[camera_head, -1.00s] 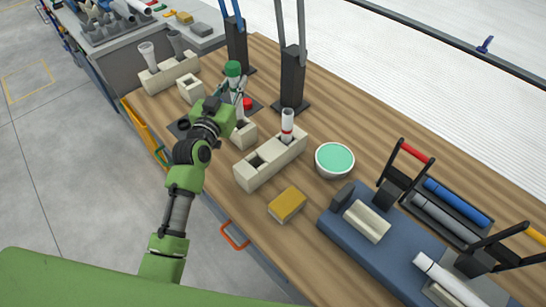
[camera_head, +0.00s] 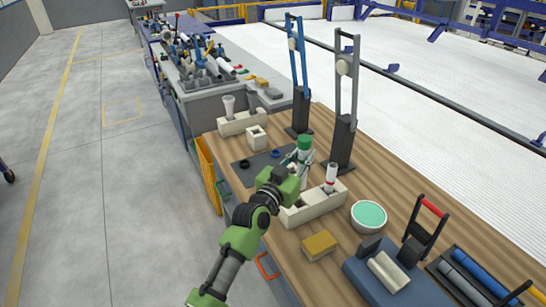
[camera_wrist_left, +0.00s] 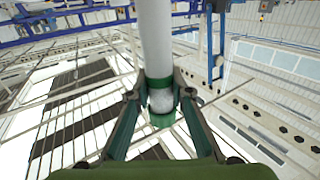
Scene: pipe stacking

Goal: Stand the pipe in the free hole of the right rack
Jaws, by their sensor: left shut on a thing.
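My left gripper (camera_head: 296,165) is shut on a white pipe with a green top (camera_head: 304,142). The pipe looks close to upright, near the left part of the right rack. In the left wrist view, the fingers (camera_wrist_left: 160,92) close around the pipe (camera_wrist_left: 155,35) at its green band. The right rack (camera_head: 318,208) is a long beige block. My right gripper is out of view.
A beige rack with a grey pipe (camera_head: 229,105) stands at the far left, with a square beige block (camera_head: 257,138) nearby. A green-filled bowl (camera_head: 368,217) and a yellow sponge (camera_head: 319,245) lie close to the right rack. Tall dark stands (camera_head: 342,142) rise behind.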

